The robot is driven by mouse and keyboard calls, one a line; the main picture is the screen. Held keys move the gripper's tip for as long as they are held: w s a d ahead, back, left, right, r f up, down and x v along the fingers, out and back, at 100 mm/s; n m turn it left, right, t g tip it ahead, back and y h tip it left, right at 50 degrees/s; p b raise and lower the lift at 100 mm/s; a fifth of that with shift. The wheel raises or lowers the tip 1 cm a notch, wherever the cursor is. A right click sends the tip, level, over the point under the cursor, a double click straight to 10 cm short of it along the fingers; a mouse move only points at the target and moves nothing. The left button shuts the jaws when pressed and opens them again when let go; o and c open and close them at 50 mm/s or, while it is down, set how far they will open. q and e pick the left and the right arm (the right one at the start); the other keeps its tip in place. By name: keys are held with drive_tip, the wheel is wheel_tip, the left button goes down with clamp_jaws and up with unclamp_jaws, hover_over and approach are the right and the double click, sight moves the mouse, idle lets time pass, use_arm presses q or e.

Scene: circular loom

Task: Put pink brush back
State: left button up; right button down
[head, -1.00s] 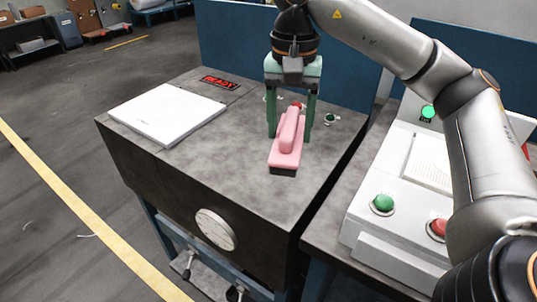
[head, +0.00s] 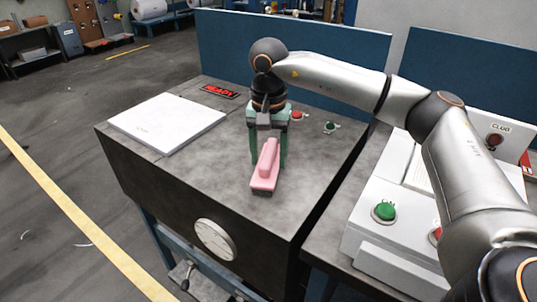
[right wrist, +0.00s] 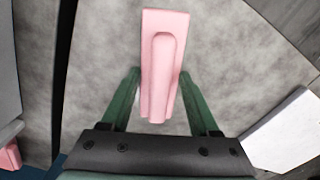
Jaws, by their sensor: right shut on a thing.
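The pink brush (head: 265,172) is a pink block with a raised handle ridge, on or just above the grey top of the dark machine (head: 215,150). My right gripper (head: 268,150) has its green fingers on either side of the brush's far part and is shut on it. In the right wrist view the brush (right wrist: 163,60) extends out from between the fingers (right wrist: 160,100). The dark bristle side is hidden below. I cannot tell whether the brush touches the surface. My left gripper is not in view.
A white flat panel (head: 167,123) lies left on the machine top, near a red READY sign (head: 220,90). Red (head: 296,115) and green (head: 329,127) buttons sit behind the gripper. A white control box (head: 400,235) stands right. A pink piece (right wrist: 9,158) shows at the wrist view's edge.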

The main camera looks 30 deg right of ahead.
sight(268, 152)
drive_tip(key=shift+f, duration=0.2)
drive_tip(key=shift+c, duration=0.6)
unclamp_jaws()
drive_tip(key=shift+r, duration=0.1)
wheel_tip(268, 152, up, 12)
drive_tip(key=p, duration=0.1)
drive_tip(key=shift+r, duration=0.2)
